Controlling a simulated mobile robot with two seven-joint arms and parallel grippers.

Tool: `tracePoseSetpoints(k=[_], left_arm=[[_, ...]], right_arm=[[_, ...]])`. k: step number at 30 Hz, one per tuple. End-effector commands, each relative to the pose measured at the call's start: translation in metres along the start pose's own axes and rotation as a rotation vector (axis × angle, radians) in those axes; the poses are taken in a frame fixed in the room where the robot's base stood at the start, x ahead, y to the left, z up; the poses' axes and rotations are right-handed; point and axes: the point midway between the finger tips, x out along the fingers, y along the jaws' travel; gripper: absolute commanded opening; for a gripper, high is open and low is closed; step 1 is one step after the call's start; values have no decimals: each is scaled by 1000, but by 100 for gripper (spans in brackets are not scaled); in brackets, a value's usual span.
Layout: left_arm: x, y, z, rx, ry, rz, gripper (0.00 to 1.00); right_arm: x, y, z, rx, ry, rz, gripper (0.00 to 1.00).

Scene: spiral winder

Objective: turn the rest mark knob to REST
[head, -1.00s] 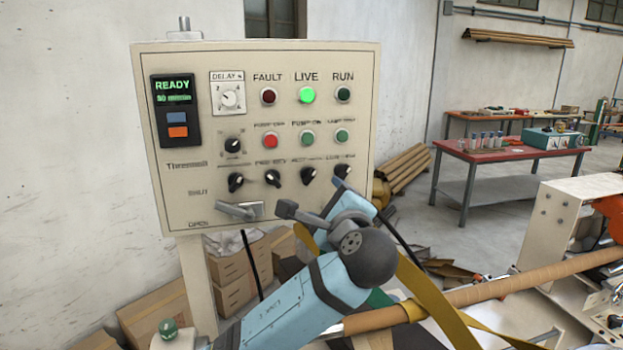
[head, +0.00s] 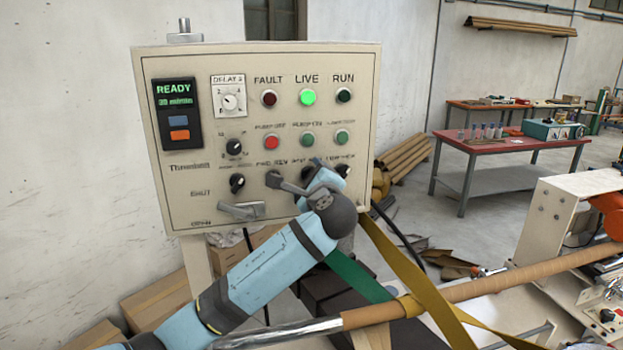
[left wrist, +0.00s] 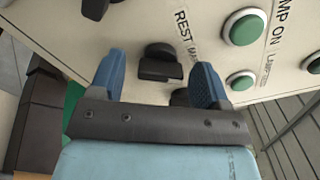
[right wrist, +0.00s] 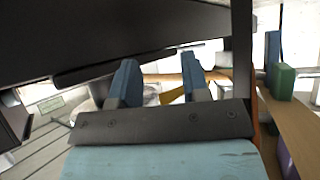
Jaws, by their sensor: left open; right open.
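The rest mark knob (left wrist: 160,62) is a small black knob on the cream control panel (head: 190,60), beside a partly cut off REST MARK label in the left wrist view. In that view it lies between the two blue fingers of my left gripper (left wrist: 158,73), which is open; I see no clear contact. In the head view my left gripper (head: 312,178) is in front of the panel's lower knob row and covers the place of that knob. My right gripper (right wrist: 160,72) is open with nothing between its fingers; it is not in the head view.
Other black knobs (head: 237,183) and a grey lever handle (head: 241,211) are close to my left gripper. Green buttons (left wrist: 244,27) stand nearby. Yellow strap (head: 420,285) and a brown tube (head: 480,288) cross below at right. A large dark surface (right wrist: 130,30) is close to my right gripper.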

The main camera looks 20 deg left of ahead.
Motion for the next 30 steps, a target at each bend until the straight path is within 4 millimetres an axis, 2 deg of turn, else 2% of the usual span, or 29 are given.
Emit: tracePoseSetpoints(k=[2,6,8,9,20,30], left_arm=[[0,0,0,0,0,0,70],[0,0,0,0,0,0,38],[0,0,0,0,0,0,24],[0,0,0,0,0,0,21],[-1,2,-1,-55,1,2,21],[-1,3,-3,-302,2,2,21]], right_arm=[[1,1,-1,-3,2,0,43],[1,1,-1,-6,2,-1,43],[1,1,-1,-8,3,-2,43],[0,1,-2,-8,4,-3,43],[1,-1,-2,-20,13,-9,43],[7,1,16,-50,8,-18,43]])
